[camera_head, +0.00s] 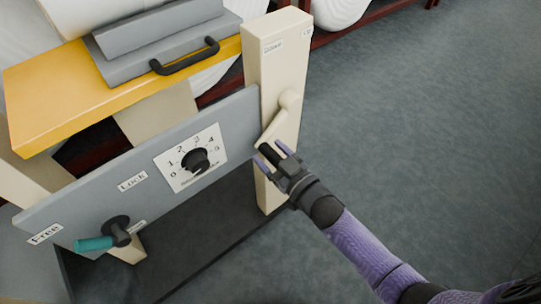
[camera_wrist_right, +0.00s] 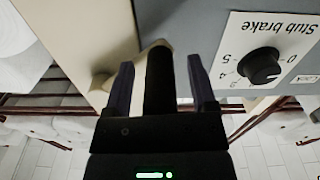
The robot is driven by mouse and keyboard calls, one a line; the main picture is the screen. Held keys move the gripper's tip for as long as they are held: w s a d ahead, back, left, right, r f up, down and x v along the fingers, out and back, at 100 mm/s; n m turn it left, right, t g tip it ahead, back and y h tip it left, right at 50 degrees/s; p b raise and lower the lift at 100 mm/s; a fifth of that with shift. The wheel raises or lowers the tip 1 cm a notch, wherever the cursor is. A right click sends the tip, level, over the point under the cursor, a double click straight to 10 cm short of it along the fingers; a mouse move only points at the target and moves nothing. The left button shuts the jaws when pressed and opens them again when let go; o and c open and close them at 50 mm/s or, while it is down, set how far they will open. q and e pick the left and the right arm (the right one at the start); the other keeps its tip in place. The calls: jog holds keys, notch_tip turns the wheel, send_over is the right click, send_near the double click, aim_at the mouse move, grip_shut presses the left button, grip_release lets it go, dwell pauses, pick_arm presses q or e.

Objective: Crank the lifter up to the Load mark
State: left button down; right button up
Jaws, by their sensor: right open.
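The lifter's cream post (camera_head: 275,65) stands at the right end of a grey panel. Its cream crank arm (camera_head: 277,124) slopes down from a hub (camera_head: 289,98) to a black crank handle (camera_head: 268,153). My right gripper (camera_head: 271,156) is open at this handle. In the right wrist view the black handle (camera_wrist_right: 158,75) lies between the two spread fingers (camera_wrist_right: 160,85), with gaps on both sides. Small labels (camera_head: 272,46) sit high on the post; I cannot read them surely, and I cannot make out the Load mark. My left gripper is out of view.
The grey panel (camera_head: 75,200) carries a numbered dial (camera_head: 195,160) marked "Stub brake" and a teal-handled lever (camera_head: 95,243) by "Lock" and "Free" labels. A yellow board (camera_head: 50,85) with a grey, black-handled block (camera_head: 165,50) is above. Floor at right (camera_head: 420,120) is clear.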

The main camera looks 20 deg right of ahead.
grip_shut()
dwell(0.3)
dwell(0.7)
dwell(0.4)
